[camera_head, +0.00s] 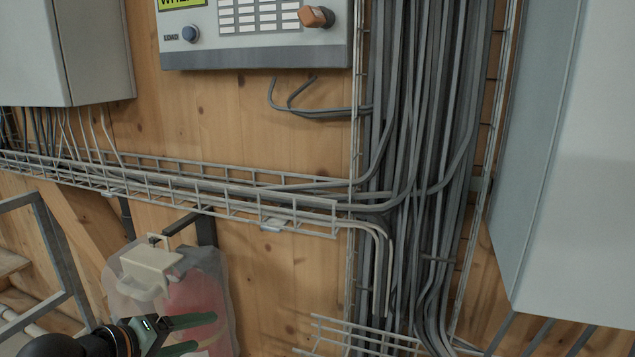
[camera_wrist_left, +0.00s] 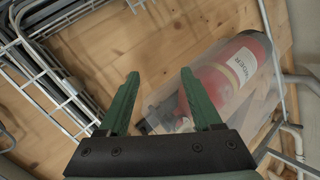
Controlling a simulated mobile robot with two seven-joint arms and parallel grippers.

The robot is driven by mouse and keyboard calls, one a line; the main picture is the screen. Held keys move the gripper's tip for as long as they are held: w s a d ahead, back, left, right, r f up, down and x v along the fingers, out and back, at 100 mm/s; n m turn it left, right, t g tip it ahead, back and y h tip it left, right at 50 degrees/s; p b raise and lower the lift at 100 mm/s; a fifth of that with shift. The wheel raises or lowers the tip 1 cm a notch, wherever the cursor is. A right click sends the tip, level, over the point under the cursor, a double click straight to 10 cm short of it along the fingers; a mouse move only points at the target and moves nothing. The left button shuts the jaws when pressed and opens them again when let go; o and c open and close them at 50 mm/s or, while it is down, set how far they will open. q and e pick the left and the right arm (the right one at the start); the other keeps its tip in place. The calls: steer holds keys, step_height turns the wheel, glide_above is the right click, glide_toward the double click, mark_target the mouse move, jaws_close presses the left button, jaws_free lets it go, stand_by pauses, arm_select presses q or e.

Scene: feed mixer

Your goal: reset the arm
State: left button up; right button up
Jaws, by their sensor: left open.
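My left gripper (camera_head: 196,334) comes in at the lower left of the head view, with its green fingers apart and nothing seen between them. In the left wrist view, the two green fingers (camera_wrist_left: 160,95) are spread, with the wooden wall (camera_wrist_left: 150,45) beyond them. My left arm is mostly cut off by the bottom edge of the head view. My right gripper and arm are not seen.
A red fire extinguisher (camera_wrist_left: 225,82) under a clear cover is close behind the right finger. A control panel (camera_head: 255,52) with a knob is above. A wire cable tray (camera_head: 180,188), thick cables (camera_head: 420,120) and grey cabinets (camera_head: 570,170) line the wall.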

arm_select(q)
steer(key=s+a+f+m+g+y, duration=0.1)
steer(key=s+f+m+g+y, duration=0.7)
steer(key=s+f, duration=1.55)
steer(key=w+d+f+m+t+h, duration=0.2)
steer(key=d+f+t+h, duration=0.2)
steer(key=f+t, duration=0.3)
steer(key=shift+w+f+h, duration=0.25)
steer(key=shift+f+h, duration=0.25)
steer(key=shift+f, duration=0.95)
